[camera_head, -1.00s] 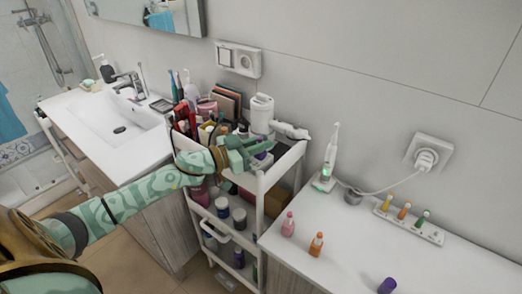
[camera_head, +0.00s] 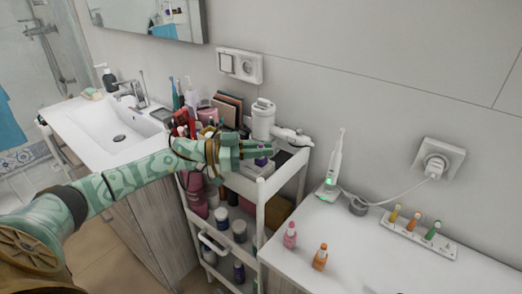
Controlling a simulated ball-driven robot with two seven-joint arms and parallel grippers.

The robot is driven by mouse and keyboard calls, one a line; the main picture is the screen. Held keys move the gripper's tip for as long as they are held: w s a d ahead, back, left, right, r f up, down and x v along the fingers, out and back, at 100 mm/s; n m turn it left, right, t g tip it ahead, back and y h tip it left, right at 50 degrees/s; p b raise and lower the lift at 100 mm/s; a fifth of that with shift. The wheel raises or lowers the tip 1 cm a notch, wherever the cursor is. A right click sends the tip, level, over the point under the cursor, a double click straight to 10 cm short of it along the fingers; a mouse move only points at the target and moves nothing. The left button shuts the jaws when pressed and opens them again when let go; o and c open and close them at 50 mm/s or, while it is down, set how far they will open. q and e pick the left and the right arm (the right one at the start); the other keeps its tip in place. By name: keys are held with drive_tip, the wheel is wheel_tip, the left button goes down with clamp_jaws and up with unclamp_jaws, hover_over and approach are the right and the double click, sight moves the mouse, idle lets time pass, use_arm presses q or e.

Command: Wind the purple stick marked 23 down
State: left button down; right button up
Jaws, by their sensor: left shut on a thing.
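My left gripper (camera_head: 258,151) is over the top tray of the white cart (camera_head: 262,190), at its right front part. Its fingers are shut on a small purple stick (camera_head: 262,161), of which only a little shows below and between the fingers. The number on it is too small to read, and the fingers hide how far its inner part stands out. My right gripper is not in view.
Bottles and brushes crowd the tray's left side, and a white hair dryer (camera_head: 265,118) stands behind the gripper. On the right counter are an electric toothbrush (camera_head: 336,165), a pink bottle (camera_head: 290,235), an orange bottle (camera_head: 320,257) and a brush-head holder (camera_head: 418,232).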

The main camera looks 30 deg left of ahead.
use_arm(q)
drive_tip(key=c, duration=1.4)
unclamp_jaws()
drive_tip(key=shift+c, duration=0.2)
drive_tip(key=p+v, duration=0.1)
drive_tip(key=v, duration=1.5)
drive_tip(key=shift+o, duration=0.2)
drive_tip(key=shift+a, duration=0.15)
